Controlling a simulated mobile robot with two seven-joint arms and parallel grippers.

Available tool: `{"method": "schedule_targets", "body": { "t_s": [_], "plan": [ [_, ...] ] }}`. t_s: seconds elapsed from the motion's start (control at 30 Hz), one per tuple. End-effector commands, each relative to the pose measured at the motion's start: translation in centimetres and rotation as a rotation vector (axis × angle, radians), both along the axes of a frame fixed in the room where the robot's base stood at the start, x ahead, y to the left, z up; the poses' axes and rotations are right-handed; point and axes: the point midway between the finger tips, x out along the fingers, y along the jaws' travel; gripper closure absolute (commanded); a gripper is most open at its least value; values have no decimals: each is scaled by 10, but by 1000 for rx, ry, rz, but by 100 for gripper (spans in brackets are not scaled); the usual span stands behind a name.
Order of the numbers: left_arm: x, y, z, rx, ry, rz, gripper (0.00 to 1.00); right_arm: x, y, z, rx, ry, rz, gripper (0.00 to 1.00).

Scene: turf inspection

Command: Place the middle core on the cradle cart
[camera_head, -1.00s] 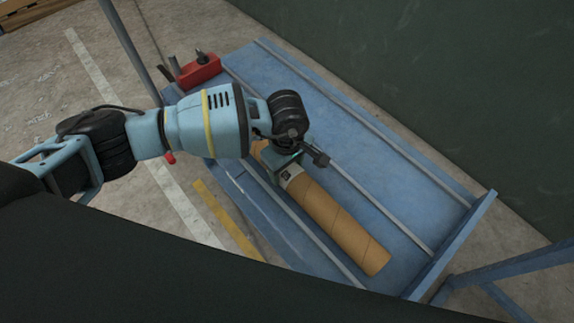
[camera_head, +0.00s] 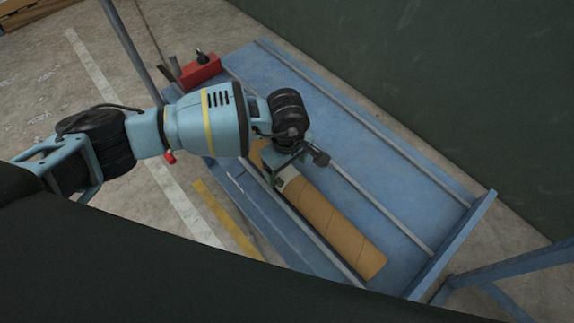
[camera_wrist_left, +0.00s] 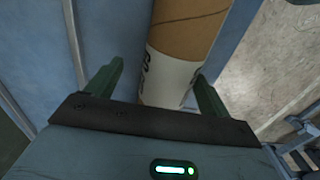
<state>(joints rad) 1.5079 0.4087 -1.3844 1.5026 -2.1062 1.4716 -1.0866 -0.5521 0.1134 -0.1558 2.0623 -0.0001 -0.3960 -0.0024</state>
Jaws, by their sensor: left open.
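A brown cardboard core (camera_head: 332,228) with a white label lies lengthwise on the blue cradle cart (camera_head: 400,180), between two of its rails. My left gripper (camera_head: 287,178) is over the core near its labelled part. In the left wrist view the core (camera_wrist_left: 185,45) lies between the two green fingers of my left gripper (camera_wrist_left: 158,95), which are spread apart with a gap beside the core. The gripper and wrist hide part of the core in the head view. My right gripper is not in view.
A red box (camera_head: 200,70) with a dark knob sits at the cart's far left end. A grey post (camera_head: 130,50) rises beside it. A dark green wall (camera_head: 450,80) stands behind the cart. The rear lane of the cart deck is clear.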

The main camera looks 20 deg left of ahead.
Motion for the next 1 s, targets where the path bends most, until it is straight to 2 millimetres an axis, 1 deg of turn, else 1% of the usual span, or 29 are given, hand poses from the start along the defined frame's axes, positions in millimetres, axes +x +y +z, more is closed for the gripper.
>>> {"method": "schedule_targets", "body": {
  "t_s": [0.17,0.4,0.6,0.8,1.0],
  "plan": [
    [2,0,29,-2,-6,-1,19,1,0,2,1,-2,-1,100],
    [1,0,77,-1,-5,-1,19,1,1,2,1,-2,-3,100],
    [1,0,106,-1,-4,-1,19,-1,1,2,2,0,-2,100],
    [1,0,117,0,-2,0,19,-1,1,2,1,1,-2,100],
    [0,0,118,0,-2,0,19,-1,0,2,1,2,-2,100]
  ]
}}
